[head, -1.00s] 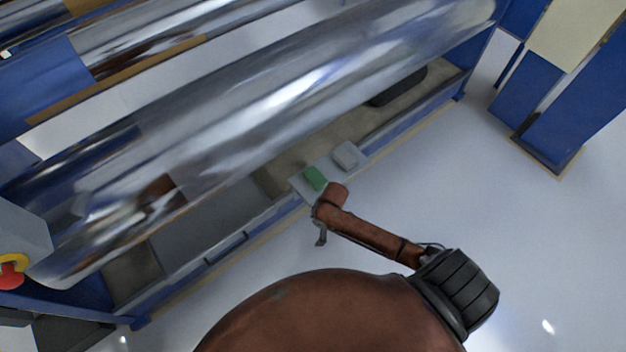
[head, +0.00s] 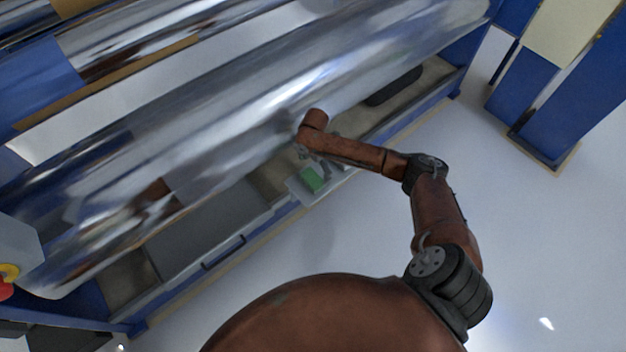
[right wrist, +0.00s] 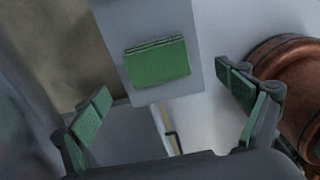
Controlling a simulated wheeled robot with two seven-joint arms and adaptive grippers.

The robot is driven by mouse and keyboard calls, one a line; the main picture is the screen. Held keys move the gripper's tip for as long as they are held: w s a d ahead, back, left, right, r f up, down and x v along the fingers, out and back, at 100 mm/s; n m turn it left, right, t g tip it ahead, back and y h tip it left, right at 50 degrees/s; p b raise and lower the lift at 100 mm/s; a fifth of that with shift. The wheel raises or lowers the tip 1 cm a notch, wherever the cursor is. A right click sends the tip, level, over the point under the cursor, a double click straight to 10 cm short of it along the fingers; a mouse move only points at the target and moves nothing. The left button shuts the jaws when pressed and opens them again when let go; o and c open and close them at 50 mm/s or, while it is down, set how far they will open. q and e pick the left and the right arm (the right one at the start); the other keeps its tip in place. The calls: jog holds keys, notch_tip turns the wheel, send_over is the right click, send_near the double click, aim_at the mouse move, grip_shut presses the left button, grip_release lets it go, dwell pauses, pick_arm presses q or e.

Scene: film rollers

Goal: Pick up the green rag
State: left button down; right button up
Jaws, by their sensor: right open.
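The green rag (head: 312,179) lies folded on a small light grey shelf (head: 298,190) at the front of the roller machine. In the right wrist view the rag (right wrist: 157,62) lies ahead of the fingers, near the middle, on the grey surface (right wrist: 146,16). My right gripper (right wrist: 166,124) is open and empty, with its green-padded fingers wide apart on either side below the rag. In the head view the right gripper (head: 318,158) is partly hidden by its own arm, just above the rag. My left gripper is not in view.
A large shiny film roller (head: 230,120) runs diagonally close behind the right wrist. A grey drawer front (head: 200,225) lies left of the shelf. A black object (head: 396,88) sits on the ledge at right. White floor (head: 530,240) is open at right.

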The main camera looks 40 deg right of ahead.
aim_at(313, 177)
notch_tip(313, 177, down, 5)
jog(key=shift+w+r+b, duration=0.1)
jog(key=shift+w+b, duration=0.05)
jog(key=shift+b, duration=0.9)
notch_tip(313, 177, down, 2)
jog(key=shift+a+f+b, duration=0.1)
jog(key=shift+b, duration=0.35)
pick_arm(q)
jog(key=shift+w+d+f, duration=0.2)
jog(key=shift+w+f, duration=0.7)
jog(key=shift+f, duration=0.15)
pick_arm(e)
jog(key=shift+w+f, duration=0.1)
jog(key=shift+f, duration=0.15)
jog(key=shift+c, duration=0.2)
jog(key=c, duration=1.1)
